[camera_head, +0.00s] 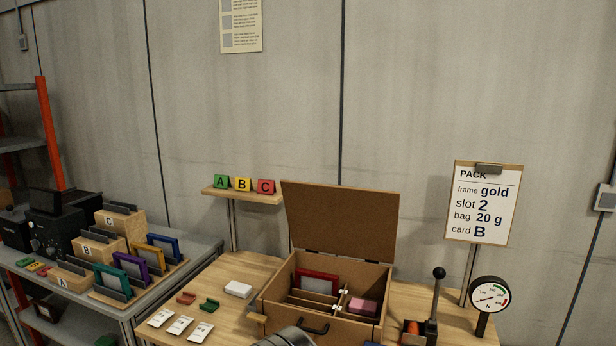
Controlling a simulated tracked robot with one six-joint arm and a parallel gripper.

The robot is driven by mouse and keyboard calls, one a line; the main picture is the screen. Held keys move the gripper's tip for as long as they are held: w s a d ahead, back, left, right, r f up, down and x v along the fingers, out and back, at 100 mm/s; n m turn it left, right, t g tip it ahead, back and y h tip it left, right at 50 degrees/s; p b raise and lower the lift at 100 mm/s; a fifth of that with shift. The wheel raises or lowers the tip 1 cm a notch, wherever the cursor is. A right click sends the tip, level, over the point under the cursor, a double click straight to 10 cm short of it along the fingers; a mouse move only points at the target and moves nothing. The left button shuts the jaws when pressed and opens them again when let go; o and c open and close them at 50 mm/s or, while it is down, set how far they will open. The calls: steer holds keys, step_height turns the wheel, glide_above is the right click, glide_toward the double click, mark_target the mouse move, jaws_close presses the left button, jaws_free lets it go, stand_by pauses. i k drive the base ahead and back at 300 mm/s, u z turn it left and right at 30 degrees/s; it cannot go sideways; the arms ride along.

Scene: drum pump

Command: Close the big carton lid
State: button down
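The big carton (279,308) is an open brown box on the wooden table, low in the middle of the view. Its lid (341,222) stands up at the back edge, leaning slightly backward. Inside are a red-framed piece (317,280) in a slot on the left and a pink block (363,307) in a right compartment. A black handle (313,327) shows at the carton's front. A grey rounded metal part, likely of my arm, shows at the bottom edge in front of the carton. My gripper's fingers are not visible.
A white box (238,289), several cards and small red and green pieces lie left of the carton. A black-knobbed lever (437,295) and a dial gauge (489,295) stand to its right. The A, B, C shelf (240,196) and order board (483,204) stand behind.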

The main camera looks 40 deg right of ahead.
mark_target(357, 222)
steer(key=z, duration=0.2)
steer(key=i, duration=1.2)
steer(key=z, duration=0.6)
